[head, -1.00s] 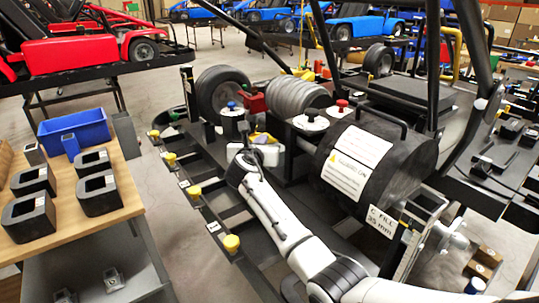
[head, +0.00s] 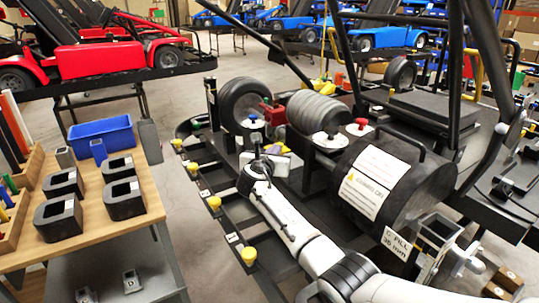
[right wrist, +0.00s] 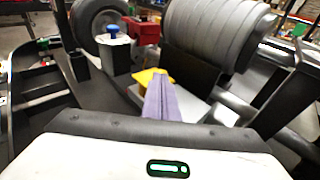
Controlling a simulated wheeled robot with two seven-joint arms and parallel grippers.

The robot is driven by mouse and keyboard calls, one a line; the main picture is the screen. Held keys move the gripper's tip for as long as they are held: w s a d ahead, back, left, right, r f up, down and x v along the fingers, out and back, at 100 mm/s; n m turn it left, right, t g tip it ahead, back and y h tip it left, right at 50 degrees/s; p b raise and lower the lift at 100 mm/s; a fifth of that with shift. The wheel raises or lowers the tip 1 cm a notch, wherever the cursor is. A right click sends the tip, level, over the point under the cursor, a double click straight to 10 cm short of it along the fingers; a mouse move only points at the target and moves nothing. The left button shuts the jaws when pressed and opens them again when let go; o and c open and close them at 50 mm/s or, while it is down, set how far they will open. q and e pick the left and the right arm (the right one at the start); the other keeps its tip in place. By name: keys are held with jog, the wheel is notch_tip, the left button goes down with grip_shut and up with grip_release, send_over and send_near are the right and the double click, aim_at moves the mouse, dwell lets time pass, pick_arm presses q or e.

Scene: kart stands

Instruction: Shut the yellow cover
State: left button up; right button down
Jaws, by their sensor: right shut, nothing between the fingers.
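A small yellow piece (right wrist: 149,78), seemingly the yellow cover, sits on the kart deck near a pale grey block (right wrist: 208,108). It is partly hidden behind the purple fingers of my right gripper (right wrist: 165,92). The fingers are shut with nothing between them, and their tips overlap the yellow piece in the right wrist view; I cannot tell whether they touch. In the head view my right gripper (head: 274,151) is small, near the block and left of the black tank. How far the cover stands open cannot be told. My left gripper is not in view.
A ribbed grey cylinder (head: 313,111), a blue-knobbed canister (head: 253,132) and a large black tank (head: 375,178) crowd the kart around my right gripper. Black frame bars rise behind. A wooden bench (head: 120,215) with black blocks and a blue bin (head: 101,133) stands left.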

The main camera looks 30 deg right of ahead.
jog(key=v, duration=1.2)
jog(key=shift+p, duration=0.3)
